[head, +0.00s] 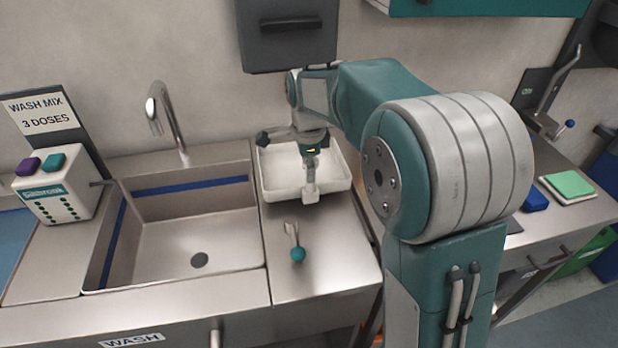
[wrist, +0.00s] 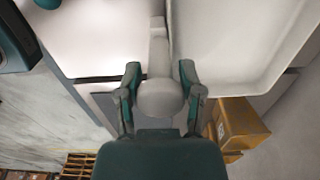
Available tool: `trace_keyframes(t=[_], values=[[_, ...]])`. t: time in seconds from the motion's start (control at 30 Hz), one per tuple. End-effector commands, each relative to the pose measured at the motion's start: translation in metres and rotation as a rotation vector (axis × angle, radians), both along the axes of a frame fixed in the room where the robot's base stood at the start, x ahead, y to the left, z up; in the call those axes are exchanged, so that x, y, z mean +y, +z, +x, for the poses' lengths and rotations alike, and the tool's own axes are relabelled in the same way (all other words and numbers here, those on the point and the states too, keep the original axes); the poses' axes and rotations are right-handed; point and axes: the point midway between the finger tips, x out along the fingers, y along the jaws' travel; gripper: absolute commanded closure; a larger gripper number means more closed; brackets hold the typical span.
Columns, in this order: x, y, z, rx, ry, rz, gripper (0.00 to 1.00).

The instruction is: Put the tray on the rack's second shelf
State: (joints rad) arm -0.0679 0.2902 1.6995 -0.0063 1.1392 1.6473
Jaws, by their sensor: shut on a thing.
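The tray (head: 335,172) is white, shallow and rectangular, beside the sink at the back of the steel counter in the head view. It fills the upper right of the wrist view (wrist: 235,45). My gripper (head: 309,180) reaches down to the tray's near side. In the wrist view my gripper (wrist: 160,82) has its two fingers on either side of a pale rounded piece at the tray's edge, and is shut on it. I cannot tell whether the tray rests on the counter or is slightly raised. No rack shelf can be made out.
The sink (head: 197,235) with its tap (head: 160,115) lies left. A lever with a teal ball (head: 298,254) stands on the counter in front. A dark cabinet (head: 290,38) hangs above the tray. A yellow-brown box (wrist: 240,127) shows below the tray in the wrist view.

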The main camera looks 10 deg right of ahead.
Motion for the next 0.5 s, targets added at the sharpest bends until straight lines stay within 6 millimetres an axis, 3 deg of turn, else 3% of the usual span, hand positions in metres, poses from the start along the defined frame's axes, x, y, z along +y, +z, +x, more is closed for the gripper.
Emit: trace_keyframes(t=[0.2,0.5], values=[[-0.003,-0.032,0.003,0.001,-0.001,0.0,1.0],[-0.002,-0.035,0.003,0.0,-0.001,0.0,1.0]])
